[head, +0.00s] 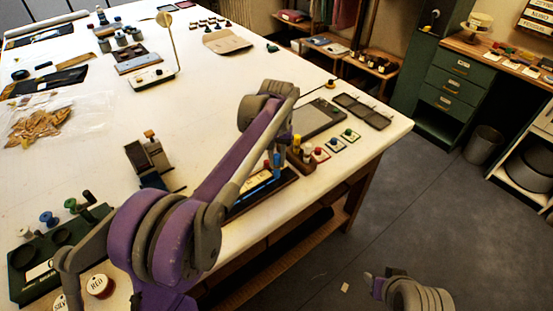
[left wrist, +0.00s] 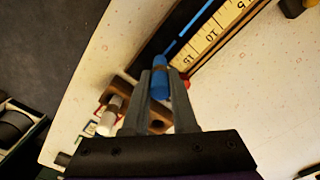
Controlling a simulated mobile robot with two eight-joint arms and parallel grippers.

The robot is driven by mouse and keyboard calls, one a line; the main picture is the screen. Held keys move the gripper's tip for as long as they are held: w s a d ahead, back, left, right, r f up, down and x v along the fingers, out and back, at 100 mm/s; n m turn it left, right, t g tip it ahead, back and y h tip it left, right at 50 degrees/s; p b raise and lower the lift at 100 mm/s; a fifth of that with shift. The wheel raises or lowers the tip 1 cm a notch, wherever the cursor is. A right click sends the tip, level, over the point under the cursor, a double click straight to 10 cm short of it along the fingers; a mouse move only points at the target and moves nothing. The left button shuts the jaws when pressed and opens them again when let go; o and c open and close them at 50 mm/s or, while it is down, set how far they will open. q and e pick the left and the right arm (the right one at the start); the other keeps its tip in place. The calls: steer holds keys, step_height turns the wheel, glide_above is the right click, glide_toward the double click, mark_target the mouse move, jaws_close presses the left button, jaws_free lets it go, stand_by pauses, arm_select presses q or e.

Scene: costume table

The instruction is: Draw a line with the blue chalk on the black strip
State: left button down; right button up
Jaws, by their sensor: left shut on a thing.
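The blue chalk (left wrist: 160,82) is upright between the fingers of my left gripper (left wrist: 158,92), which is shut on it. In the head view the blue chalk (head: 277,160) shows below my left wrist, at the end of a dark strip (head: 286,179) near the table's front edge. In the left wrist view the black strip (left wrist: 207,17) runs beside a yellow ruler (left wrist: 214,38) and has a blue streak along it. I cannot tell whether the chalk tip touches the strip. My right gripper (head: 373,281) is off the table at lower right; its opening is unclear.
A brown wooden chalk holder (left wrist: 127,88) stands beside my left gripper, with a white chalk (left wrist: 109,116) at it. Small framed tiles (head: 335,145) and a dark slate (head: 319,117) lie farther right. Green spool tray (head: 22,285) stands at lower left. The table's middle is mostly clear.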

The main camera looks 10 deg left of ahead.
arm_select(q)
steer(key=shift+r+p, duration=1.15)
steer(key=shift+r, duration=1.9)
arm_select(e)
steer(key=shift+t, duration=0.3)
steer(key=w+r, duration=0.2)
steer(key=r, duration=0.1)
steer(key=shift+r, duration=0.25)
arm_select(q)
steer(key=shift+s+f, duration=0.1)
steer(key=shift+f, duration=0.05)
arm_select(e)
steer(key=shift+s, duration=0.1)
